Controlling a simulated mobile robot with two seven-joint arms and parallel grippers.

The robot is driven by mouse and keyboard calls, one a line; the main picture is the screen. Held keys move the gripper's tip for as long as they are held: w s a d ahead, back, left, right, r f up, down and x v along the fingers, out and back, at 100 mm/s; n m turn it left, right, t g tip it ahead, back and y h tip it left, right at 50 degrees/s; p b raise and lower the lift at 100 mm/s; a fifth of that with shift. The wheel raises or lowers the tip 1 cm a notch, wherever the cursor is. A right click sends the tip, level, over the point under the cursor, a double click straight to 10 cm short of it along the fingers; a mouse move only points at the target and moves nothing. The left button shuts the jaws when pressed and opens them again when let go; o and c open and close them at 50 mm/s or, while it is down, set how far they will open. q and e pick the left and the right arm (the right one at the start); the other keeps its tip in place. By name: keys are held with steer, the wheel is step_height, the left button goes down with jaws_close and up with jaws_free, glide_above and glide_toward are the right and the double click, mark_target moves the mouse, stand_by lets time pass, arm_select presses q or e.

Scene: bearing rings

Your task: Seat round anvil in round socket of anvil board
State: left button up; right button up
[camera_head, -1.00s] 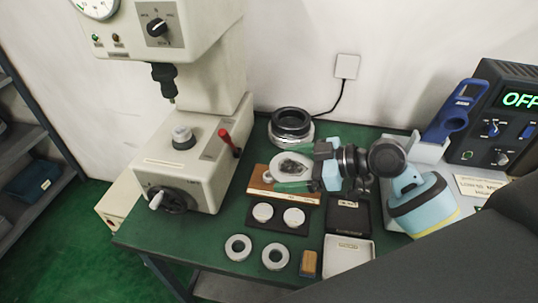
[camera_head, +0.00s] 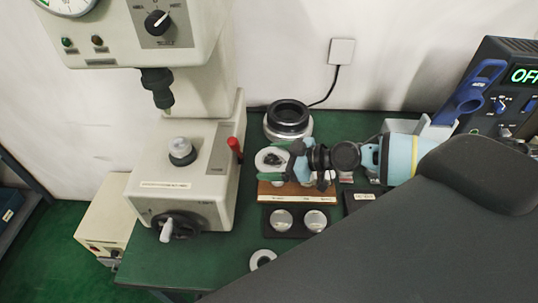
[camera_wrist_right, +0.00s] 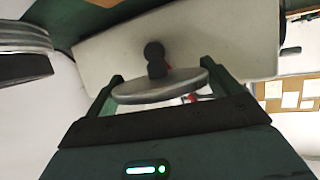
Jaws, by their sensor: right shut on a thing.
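My right gripper (camera_head: 283,161) is shut on a pale round disc, the round anvil (camera_head: 265,158), whose middle looks dark. In the right wrist view the anvil (camera_wrist_right: 160,90) is a flat grey disc between the two green fingertips (camera_wrist_right: 160,96). A dark knob shows above the disc there; I cannot tell whether it belongs to the anvil. The brown wooden anvil board (camera_head: 268,190) with a white label strip lies on the green table, in front of and below the gripper. The gripper and anvil cover its back part, so I cannot make out its round socket. My left gripper is not in view.
The cream tester (camera_head: 190,195) with its red lever (camera_head: 235,146) stands close at left. Dark stacked rings (camera_head: 288,117) sit behind the gripper. A black tray (camera_head: 299,235) with two silver discs lies in front. A steel ring (camera_head: 262,259) lies nearer. My dark arm hides the table's front right.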

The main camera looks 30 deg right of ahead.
steer(key=shift+w+d+f+m+t, duration=0.15)
steer(key=shift+d+f, duration=0.05)
steer(key=shift+d, duration=0.2)
steer(key=shift+w+d+f+m+t, duration=0.15)
steer(key=shift+d+f, duration=0.05)
steer(key=shift+d, duration=0.2)
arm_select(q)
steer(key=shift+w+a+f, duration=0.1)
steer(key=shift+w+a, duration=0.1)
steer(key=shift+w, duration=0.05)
arm_select(e)
steer(key=shift+w+d+f+h, duration=0.1)
steer(key=shift+w+d+h, duration=0.15)
steer(key=shift+h, duration=0.05)
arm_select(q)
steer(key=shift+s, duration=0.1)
arm_select(e)
steer(key=shift+s+f+b, duration=0.15)
steer(key=shift+f+b, duration=0.2)
steer(key=shift+f, duration=0.05)
steer(key=shift+f+b, duration=1.05)
steer(key=shift+f, duration=0.25)
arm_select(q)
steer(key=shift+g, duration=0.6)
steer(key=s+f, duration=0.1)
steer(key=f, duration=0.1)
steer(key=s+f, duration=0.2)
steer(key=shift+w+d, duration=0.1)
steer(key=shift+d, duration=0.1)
